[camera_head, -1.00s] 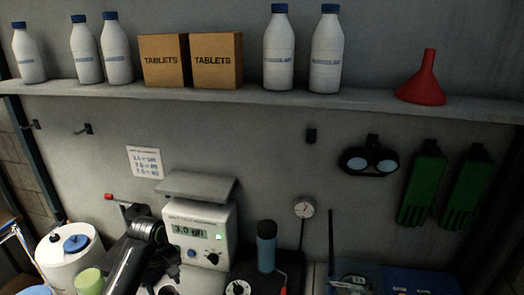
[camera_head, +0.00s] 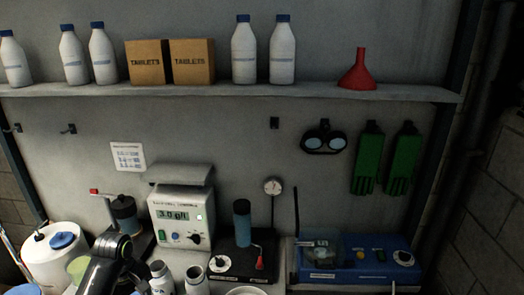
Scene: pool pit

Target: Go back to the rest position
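A black arm link (camera_head: 108,262) of mine rises from the bottom edge at the left and bends near its top. A dark part of it runs down to the right beside a white bottle. No gripper fingers can be made out on it, and the lower end is cut off by the frame. My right gripper does not show.
The bench holds a white drum (camera_head: 50,262), a meter with a lit display (camera_head: 180,218), a black unit with a blue cylinder (camera_head: 242,222), open white bottles (camera_head: 196,281) and a blue device (camera_head: 375,258). A shelf (camera_head: 420,93) with bottles, TABLETS boxes and a red funnel (camera_head: 358,72) hangs above.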

